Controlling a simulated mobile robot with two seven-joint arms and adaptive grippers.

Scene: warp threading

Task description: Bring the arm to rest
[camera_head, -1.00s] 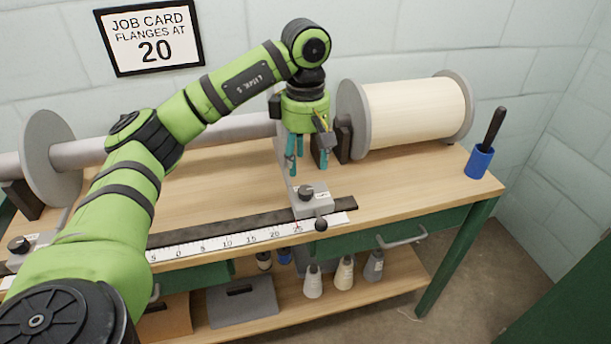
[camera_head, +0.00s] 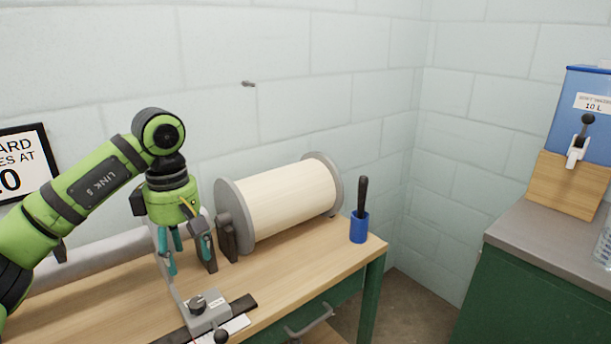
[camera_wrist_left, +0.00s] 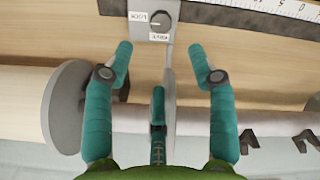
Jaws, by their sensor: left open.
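My left arm comes in from the left in the head view, and its green gripper (camera_head: 188,250) points down over the workbench (camera_head: 290,284), close to the near end of the warp beam. In the left wrist view the teal fingers of the left gripper (camera_wrist_left: 163,62) are spread apart with nothing gripped. A thin grey upright plate (camera_wrist_left: 169,85) shows between and below them. A grey block with a dark knob (camera_wrist_left: 159,16) lies on the bench beyond the fingertips. My right gripper is in neither view.
A large cream spool (camera_head: 287,203) between grey flanges stands right of the gripper. A blue cup (camera_head: 359,228) with a dark handle stands near the bench's right end. A blue water container (camera_head: 584,122) sits on a counter (camera_head: 549,240) at right.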

